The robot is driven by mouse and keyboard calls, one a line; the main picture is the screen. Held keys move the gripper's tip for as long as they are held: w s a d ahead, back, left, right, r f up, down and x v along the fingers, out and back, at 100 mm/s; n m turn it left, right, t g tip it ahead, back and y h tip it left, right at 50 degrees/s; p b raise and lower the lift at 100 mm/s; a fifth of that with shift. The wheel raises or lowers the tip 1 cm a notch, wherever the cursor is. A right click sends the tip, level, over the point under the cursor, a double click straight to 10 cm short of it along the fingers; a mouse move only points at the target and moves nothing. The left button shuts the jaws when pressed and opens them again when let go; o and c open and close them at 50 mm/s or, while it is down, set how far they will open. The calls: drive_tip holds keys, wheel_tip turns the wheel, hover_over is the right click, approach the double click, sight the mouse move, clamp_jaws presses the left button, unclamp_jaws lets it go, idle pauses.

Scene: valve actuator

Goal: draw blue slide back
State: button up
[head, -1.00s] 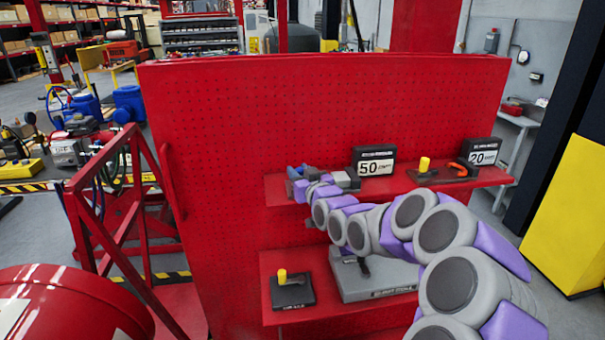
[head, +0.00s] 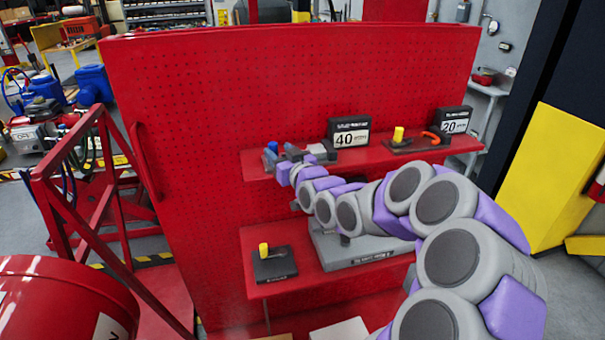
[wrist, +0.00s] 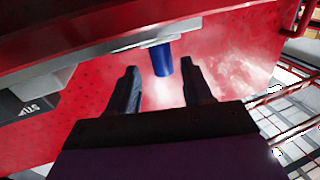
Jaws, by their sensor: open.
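The blue slide (wrist: 162,62) shows in the wrist view as a short blue bar sticking out from a pale grey part beneath the red shelf edge. My gripper (wrist: 160,68) is open. Its two dark fingers stand on either side of the slide's line, with the slide's end between or just beyond the tips. No contact is visible. In the head view a small patch of blue (head: 272,147) shows at the left end of the upper shelf, beside my wrist. My arm hides much of the actuator there.
The upper red shelf (head: 385,154) carries a black sign reading 40 (head: 349,132), a sign reading 20 (head: 454,120) and a yellow-knobbed device (head: 398,136). The lower shelf holds a yellow-handled block (head: 273,263) and a grey box (head: 365,249). A red frame (head: 95,210) stands left.

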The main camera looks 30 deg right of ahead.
drive_tip(key=s+b, duration=0.5)
drive_tip(key=s, duration=0.8)
drive_tip(key=shift+s, duration=0.15)
drive_tip(key=s+a+f+n+g, duration=0.1)
drive_tip(key=s+a+f+g, duration=0.4)
drive_tip(key=f, duration=0.3)
drive_tip(key=s+a+f+g, duration=0.5)
drive_tip(key=a+f+g, duration=0.1)
drive_tip(key=f, duration=0.2)
drive_tip(key=s+a+g, duration=0.4)
drive_tip(key=s, duration=0.7)
drive_tip(key=s+a+f+g, duration=0.1)
drive_tip(key=s+a+g, duration=0.2)
drive_tip(key=s, duration=0.9)
drive_tip(key=shift+a+f+m+g, duration=0.2)
drive_tip(key=shift+a+m+g, duration=0.2)
drive_tip(key=shift+g, duration=0.5)
